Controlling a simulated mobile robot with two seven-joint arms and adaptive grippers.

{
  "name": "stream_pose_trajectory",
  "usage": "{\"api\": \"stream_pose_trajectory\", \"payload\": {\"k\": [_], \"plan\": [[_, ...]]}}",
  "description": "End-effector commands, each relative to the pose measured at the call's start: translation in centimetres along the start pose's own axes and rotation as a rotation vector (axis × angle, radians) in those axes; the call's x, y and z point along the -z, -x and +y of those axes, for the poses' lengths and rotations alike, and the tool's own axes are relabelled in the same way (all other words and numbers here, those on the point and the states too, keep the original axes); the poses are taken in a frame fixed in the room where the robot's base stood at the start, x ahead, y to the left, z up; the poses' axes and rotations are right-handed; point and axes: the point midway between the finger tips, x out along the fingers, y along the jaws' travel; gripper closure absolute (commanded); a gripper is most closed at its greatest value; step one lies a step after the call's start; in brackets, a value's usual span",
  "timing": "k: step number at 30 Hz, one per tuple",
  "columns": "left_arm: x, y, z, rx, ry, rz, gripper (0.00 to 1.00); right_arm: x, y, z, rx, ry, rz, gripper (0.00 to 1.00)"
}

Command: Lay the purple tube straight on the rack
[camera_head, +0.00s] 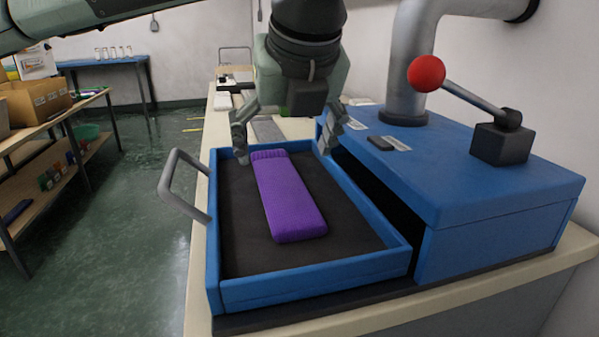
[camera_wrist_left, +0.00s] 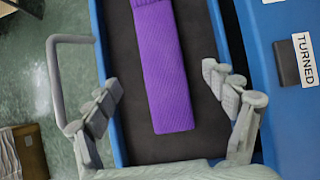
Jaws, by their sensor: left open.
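The purple tube (camera_head: 287,197) lies flat on the dark bed of a blue-rimmed tray (camera_head: 312,286), which I take to be the rack. In the head view it runs at a slight slant, its ribbed end at the back. My left gripper (camera_head: 290,150) is open above the far end of the tray, its fingers spread to either side of the tube's far end. In the left wrist view the tube (camera_wrist_left: 167,80) lies between and beyond the open fingers (camera_wrist_left: 170,110), with nothing held. My right gripper is not in view.
A blue machine (camera_head: 490,185) with a red-knobbed lever (camera_head: 427,74) and a grey pipe stands right of the tray. A grey handle (camera_head: 180,190) sticks out at the tray's left. A shelf with boxes (camera_head: 38,100) stands across the floor at left.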

Motion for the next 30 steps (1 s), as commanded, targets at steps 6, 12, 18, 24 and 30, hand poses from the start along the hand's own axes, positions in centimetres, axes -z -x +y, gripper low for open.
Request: {"api": "stream_pose_trajectory", "payload": {"k": [6, 12, 18, 24, 30], "plan": [[0.0, -1.7, 0.1, -0.003, 0.001, 0.003, 0.16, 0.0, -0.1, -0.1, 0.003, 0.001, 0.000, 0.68], [-0.2, -4.0, 0.0, -0.001, 0.000, 0.003, 0.16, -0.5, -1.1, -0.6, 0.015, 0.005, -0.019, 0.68], [-0.3, -7.0, 0.0, -0.001, 0.000, 0.003, 0.16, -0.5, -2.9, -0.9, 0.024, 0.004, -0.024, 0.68], [-0.3, -7.9, 0.0, 0.000, 0.000, 0.000, 0.16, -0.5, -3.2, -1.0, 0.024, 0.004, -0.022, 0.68], [-0.2, -7.8, 0.0, 0.000, 0.000, 0.001, 0.23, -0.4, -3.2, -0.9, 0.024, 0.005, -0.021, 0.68]]}}
